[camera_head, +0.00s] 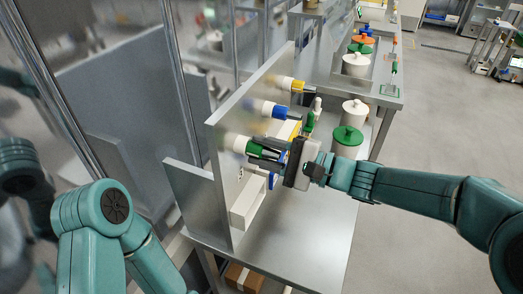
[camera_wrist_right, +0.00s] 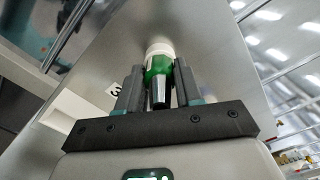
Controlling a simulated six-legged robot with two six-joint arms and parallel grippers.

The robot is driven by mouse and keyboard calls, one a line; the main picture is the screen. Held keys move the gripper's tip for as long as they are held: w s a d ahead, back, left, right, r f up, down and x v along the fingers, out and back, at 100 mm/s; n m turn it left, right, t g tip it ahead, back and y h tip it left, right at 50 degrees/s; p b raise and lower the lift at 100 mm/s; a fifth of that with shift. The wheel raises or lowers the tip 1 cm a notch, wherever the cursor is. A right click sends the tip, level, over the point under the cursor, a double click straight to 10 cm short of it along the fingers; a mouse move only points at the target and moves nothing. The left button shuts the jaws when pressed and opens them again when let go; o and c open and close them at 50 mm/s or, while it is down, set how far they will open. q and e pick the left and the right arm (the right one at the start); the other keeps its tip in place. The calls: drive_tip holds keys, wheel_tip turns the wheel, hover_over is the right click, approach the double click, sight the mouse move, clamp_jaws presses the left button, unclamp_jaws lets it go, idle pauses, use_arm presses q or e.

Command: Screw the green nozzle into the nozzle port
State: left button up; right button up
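The green nozzle (camera_head: 254,148) has a green collar and a dark tip, and sits at a white port (camera_head: 236,143) on the upright metal panel. My right gripper (camera_head: 268,156) reaches it from the right, with a finger on each side. In the right wrist view the green nozzle (camera_wrist_right: 158,66) is between the two dark fingers (camera_wrist_right: 159,88), which appear to press on its sides. It lines up with the white port (camera_wrist_right: 160,48). How deep its thread sits is hidden. My left gripper is out of view; only left arm links show.
A blue nozzle (camera_head: 280,111) and a yellow nozzle (camera_head: 297,85) sit in white ports farther along the panel (camera_head: 222,180). The bench's front is clear.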

drive_tip(key=shift+s+d+b, duration=0.2)
drive_tip(key=shift+d+b, duration=0.2)
drive_tip(key=shift+d, duration=0.25)
idle(0.8)
drive_tip(key=shift+d, duration=0.15)
drive_tip(key=shift+b+v, duration=0.55)
drive_tip(key=shift+v, duration=1.75)
